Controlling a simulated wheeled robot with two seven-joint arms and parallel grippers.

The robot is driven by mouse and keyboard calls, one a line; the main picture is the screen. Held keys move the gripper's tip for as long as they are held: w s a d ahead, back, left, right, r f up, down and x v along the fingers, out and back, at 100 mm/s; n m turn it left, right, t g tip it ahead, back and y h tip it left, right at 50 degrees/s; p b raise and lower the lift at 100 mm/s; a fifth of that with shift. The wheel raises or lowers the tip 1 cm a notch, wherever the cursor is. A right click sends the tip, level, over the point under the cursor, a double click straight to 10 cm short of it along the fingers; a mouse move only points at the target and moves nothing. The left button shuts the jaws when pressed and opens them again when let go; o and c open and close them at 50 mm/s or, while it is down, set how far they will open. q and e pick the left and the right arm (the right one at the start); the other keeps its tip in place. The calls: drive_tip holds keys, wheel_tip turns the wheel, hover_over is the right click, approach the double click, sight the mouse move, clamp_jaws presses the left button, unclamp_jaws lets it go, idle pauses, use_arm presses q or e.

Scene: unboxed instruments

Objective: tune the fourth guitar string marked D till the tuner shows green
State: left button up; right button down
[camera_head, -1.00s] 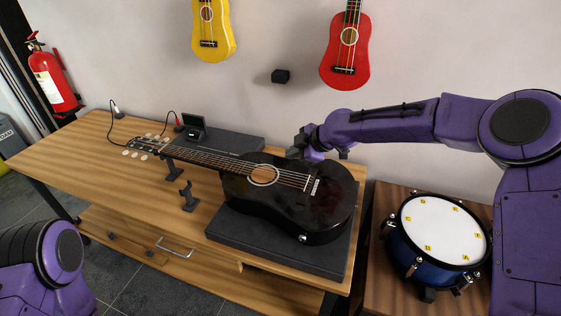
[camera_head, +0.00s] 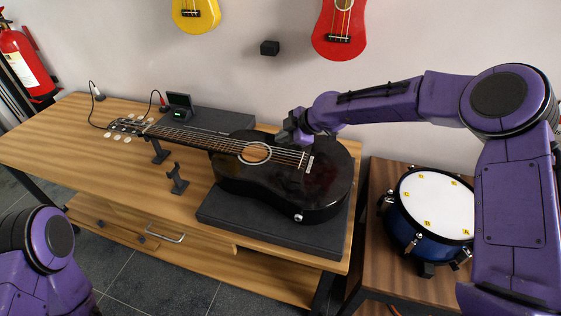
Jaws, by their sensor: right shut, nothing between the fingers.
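A black acoustic guitar (camera_head: 325,190) lies face up on a dark pad (camera_head: 270,235) on the wooden table, its neck pointing left. Its headstock (camera_head: 126,127) with pale tuning pegs is at the table's left part. The string marks are too small to read, so I cannot pick out the D string. The tuner (camera_head: 180,104) stands behind the neck with a small green-lit spot on its base; its screen is dark from here. My right gripper (camera_head: 290,134) is shut and empty, above the guitar's far edge near the bridge. My left gripper is out of view; only my left arm shows at lower left.
A dark neck stand (camera_head: 177,179) stands in front of the neck. Cables run from the tuner area to the wall side. A drum (camera_head: 430,215) is on a side table at right. Ukuleles hang on the wall. The table's front left is clear.

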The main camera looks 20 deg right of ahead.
sight(284, 157)
drive_tip(key=f+b, duration=0.1)
drive_tip(key=s+f, duration=0.1)
drive_tip(key=shift+f+b, duration=0.3)
drive_tip(key=shift+b, duration=0.1)
drive_tip(key=shift+s+f+b, duration=0.15)
drive_tip(key=shift+s+b, duration=0.1)
drive_tip(key=shift+b, duration=0.1)
drive_tip(key=shift+f, duration=0.2)
drive_tip(key=shift+w+f, duration=0.2)
drive_tip(key=shift+w, duration=0.2)
drive_tip(key=shift+s+r, duration=0.2)
drive_tip(key=shift+s, duration=0.05)
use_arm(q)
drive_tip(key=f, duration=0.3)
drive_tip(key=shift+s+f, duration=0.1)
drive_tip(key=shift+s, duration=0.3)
use_arm(e)
drive_tip(key=shift+w+f, duration=0.1)
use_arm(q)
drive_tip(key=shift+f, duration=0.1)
use_arm(e)
drive_tip(key=shift+f, duration=0.1)
